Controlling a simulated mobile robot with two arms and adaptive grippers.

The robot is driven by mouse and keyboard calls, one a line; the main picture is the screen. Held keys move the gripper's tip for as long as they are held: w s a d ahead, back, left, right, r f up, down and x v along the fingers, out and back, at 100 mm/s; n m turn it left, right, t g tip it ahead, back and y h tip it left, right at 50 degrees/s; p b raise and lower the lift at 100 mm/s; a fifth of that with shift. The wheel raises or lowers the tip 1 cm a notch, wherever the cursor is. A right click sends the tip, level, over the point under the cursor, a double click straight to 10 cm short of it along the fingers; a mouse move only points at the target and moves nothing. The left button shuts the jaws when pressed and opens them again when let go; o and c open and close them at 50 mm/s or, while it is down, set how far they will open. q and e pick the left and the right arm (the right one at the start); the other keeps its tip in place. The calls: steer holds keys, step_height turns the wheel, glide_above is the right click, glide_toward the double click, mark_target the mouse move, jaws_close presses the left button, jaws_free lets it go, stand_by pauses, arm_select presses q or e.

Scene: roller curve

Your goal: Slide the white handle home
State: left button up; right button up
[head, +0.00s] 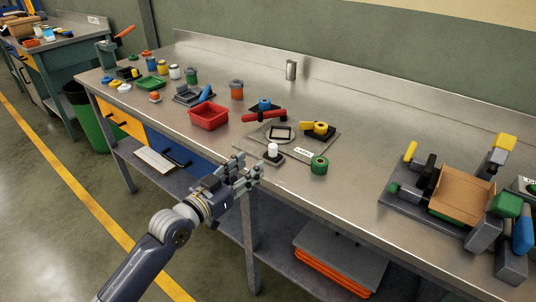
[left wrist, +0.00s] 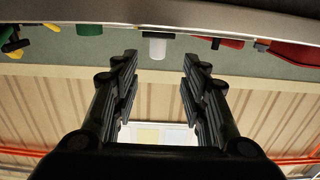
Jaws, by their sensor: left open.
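The white handle (head: 272,148) is a short upright white knob on a small dark base (head: 272,157) near the front edge of the steel workbench. In the left wrist view the white handle (left wrist: 157,46) appears upside down, ahead of and between the fingertips, and not touched. My left gripper (head: 248,170) is open and empty at the bench's front edge, a little left of and nearer than the handle. Its two fingers also show in the left wrist view (left wrist: 160,62). My right gripper is not in view.
A green tape roll (head: 319,166) and a labelled plate (head: 310,155) stand right of the handle. Behind it are a red-handled clamp (head: 264,117) and a yellow-handled fixture (head: 320,130). A red bin (head: 209,116) stands to the left.

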mark_target(270, 147)
arm_select(q)
steer(key=x, duration=0.7)
steer(key=r+x, duration=0.1)
steer(key=x, duration=0.3)
steer(key=shift+d+r, duration=0.1)
steer(key=shift+d, duration=0.1)
jaws_close()
